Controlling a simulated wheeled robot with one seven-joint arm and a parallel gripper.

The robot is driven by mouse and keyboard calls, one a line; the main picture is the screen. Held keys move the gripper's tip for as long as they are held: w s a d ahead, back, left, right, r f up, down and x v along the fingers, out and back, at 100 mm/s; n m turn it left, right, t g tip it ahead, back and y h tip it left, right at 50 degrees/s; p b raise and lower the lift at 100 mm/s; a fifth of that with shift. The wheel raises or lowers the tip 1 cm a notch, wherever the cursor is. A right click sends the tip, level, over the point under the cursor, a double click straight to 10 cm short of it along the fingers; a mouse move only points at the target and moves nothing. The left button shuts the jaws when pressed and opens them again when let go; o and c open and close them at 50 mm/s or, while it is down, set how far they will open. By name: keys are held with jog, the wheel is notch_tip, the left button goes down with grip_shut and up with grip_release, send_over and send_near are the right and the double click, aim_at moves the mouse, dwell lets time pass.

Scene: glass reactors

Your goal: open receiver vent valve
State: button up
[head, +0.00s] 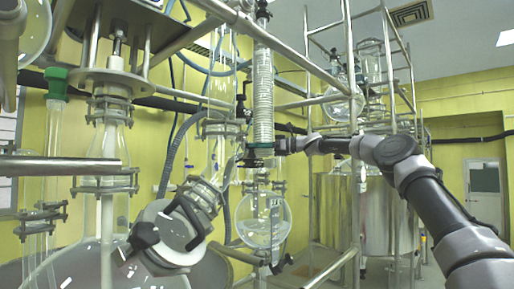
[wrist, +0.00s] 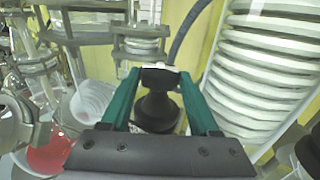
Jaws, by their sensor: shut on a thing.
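A black valve handle (wrist: 157,110), which I take to be the receiver vent valve, sits in the middle of the wrist view. My gripper (wrist: 160,76) has its two green fingers on either side of this handle and is shut on it. How far the valve is turned I cannot tell. In the head view my arm reaches in from the right, and my gripper (head: 256,157) is at the lower end of the coil condenser (head: 263,95). The handle is hard to make out there. The round glass receiver flask (head: 264,220) hangs below.
The condenser also shows close on the right in the wrist view (wrist: 265,70). A metal frame rail (head: 270,42) runs above the arm. A large glass vessel (head: 75,268) stands at the lower left, and a steel tank (head: 333,205) stands behind.

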jog(key=shift+w+n+g, duration=0.2)
jog(key=shift+n+g, duration=0.5)
jog(key=shift+g, duration=0.4)
jog(key=o, duration=1.4)
jog(key=shift+s+d+m+t, duration=0.1)
jog(key=shift+m+t, duration=0.3)
jog(key=shift+t, duration=0.2)
